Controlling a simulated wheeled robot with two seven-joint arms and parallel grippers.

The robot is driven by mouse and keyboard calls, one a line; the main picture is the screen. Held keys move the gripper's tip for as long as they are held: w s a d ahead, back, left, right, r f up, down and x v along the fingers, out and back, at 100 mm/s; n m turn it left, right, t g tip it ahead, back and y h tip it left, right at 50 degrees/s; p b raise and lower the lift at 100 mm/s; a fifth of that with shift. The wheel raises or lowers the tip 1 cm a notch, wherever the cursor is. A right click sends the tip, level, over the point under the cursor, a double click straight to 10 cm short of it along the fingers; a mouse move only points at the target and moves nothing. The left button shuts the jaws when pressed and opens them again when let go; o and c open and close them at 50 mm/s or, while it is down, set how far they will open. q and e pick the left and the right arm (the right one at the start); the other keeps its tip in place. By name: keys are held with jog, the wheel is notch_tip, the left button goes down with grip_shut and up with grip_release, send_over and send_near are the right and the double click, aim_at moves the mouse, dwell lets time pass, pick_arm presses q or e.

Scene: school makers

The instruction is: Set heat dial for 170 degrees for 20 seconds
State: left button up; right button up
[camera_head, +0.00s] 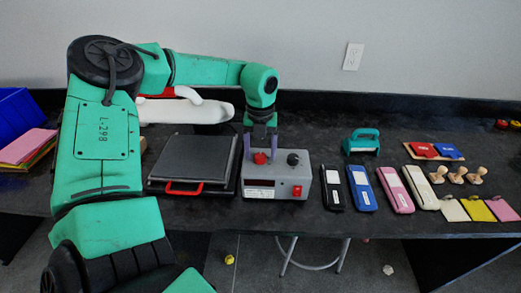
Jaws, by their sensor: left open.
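The grey control box (277,180) stands on the black table near the middle. A red dial (261,158) and a black dial (293,159) sit on its top, red on the left. I cannot read any setting or number. My left gripper (260,153) is open and points down at the red dial, with its fingers seeming to lie on either side of it. I cannot tell whether they touch it. My right gripper is not in view.
A black heat press (192,158) with a red handle (184,188) stands close left of the box. Several slim cases, including a blue one (362,188), lie to the right. A teal handled tool (361,142) stands behind them. Stamps and coloured squares lie farther right.

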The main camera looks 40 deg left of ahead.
pick_arm(q)
jog(key=shift+f, duration=0.1)
grip_shut()
